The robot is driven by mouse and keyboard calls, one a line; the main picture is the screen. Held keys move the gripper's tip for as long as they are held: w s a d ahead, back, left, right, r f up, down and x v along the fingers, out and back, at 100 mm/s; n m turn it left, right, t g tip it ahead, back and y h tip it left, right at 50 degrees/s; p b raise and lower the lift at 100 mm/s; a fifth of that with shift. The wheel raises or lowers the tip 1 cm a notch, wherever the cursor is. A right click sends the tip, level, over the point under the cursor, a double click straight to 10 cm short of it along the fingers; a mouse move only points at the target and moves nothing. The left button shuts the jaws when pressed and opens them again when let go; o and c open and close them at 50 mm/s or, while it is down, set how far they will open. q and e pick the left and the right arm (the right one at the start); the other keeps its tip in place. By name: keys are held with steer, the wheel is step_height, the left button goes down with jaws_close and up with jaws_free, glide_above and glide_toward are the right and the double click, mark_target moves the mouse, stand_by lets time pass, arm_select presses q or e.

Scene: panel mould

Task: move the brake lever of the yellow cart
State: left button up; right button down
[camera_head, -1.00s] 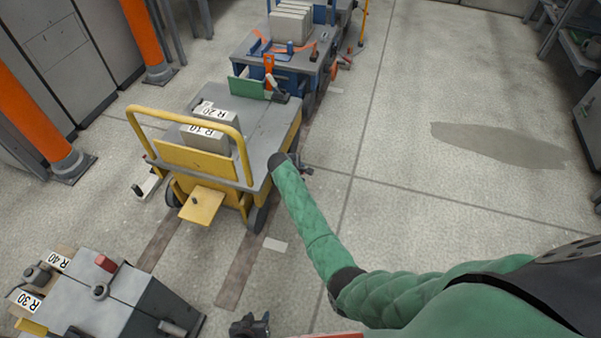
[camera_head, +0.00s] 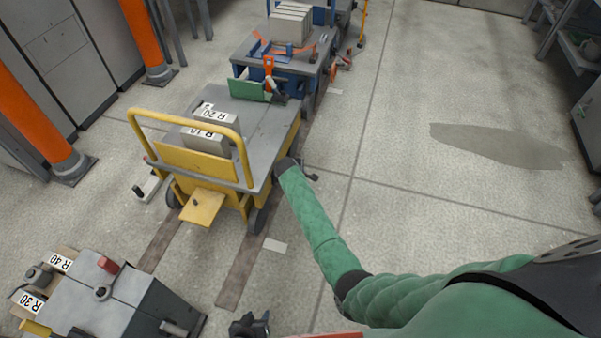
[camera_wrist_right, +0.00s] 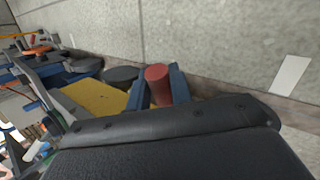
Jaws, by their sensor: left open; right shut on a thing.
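The yellow cart (camera_head: 207,158) stands in the middle left of the head view, with a yellow push bar and a grey deck. My right arm reaches to the cart's right side; the dark cuff hides most of the hand there. In the right wrist view my right gripper (camera_wrist_right: 157,88) has its blue fingers on both sides of a red cylindrical grip (camera_wrist_right: 157,84), shut on it. This looks like the brake lever's handle; the rest of the lever is hidden. My left gripper (camera_head: 250,325) is at the bottom edge of the head view, open and clear of the cart.
Boxes labelled R 10 and R 20 (camera_head: 214,115) stand on the cart deck. A blue cart (camera_head: 285,60) stands behind it. A grey bench (camera_head: 110,300) with a red knob is at the lower left. Orange posts (camera_head: 30,115) stand at left.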

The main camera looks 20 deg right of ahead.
steer(key=shift+s+d+f+y+p, duration=0.2)
steer(key=shift+d+f+y+p, duration=0.05)
steer(key=shift+f+y+p, duration=0.05)
arm_select(q)
step_height(320, 180, down, 5)
steer(key=b, duration=0.5)
steer(key=shift+s+b, duration=0.1)
steer(key=shift+b, duration=0.25)
arm_select(e)
step_height(320, 180, down, 10)
steer(key=m+t+y, duration=0.3)
steer(key=t+y, duration=0.2)
steer(key=y, duration=0.1)
steer(key=shift+w+a+r+t+y, duration=0.2)
steer(key=shift+w+a+t+y, duration=0.1)
steer(key=shift+w+a+y, duration=0.1)
arm_select(q)
steer(key=shift+r, duration=0.2)
arm_select(e)
steer(key=c, duration=1.3)
jaws_free()
arm_select(q)
steer(key=shift+f, duration=0.1)
arm_select(e)
steer(key=shift+o, duration=0.2)
steer(key=shift+r, duration=0.1)
